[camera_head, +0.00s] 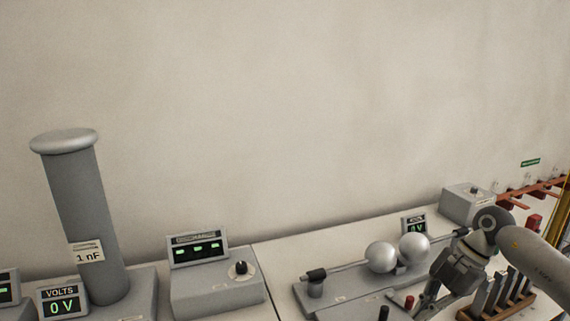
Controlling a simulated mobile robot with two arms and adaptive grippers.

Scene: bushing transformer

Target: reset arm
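My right arm comes in from the right edge, bent at a wrist joint. My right gripper (428,300) points down and to the left over the front of the sphere-gap unit, close to a red terminal (409,302). Its fingertips are small and partly cut off by the lower edge, so I cannot tell whether they are open or hold anything. My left arm and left gripper are not in view. Two silver spheres (382,257) (413,249) sit close together on a horizontal rod, left of my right gripper.
A tall grey cylinder (82,220) marked 1 nF stands at left, beside a VOLTS display (63,303) reading 0 V. A box with a green display (198,249) and black knob (241,269) is at centre. Bare wall is behind.

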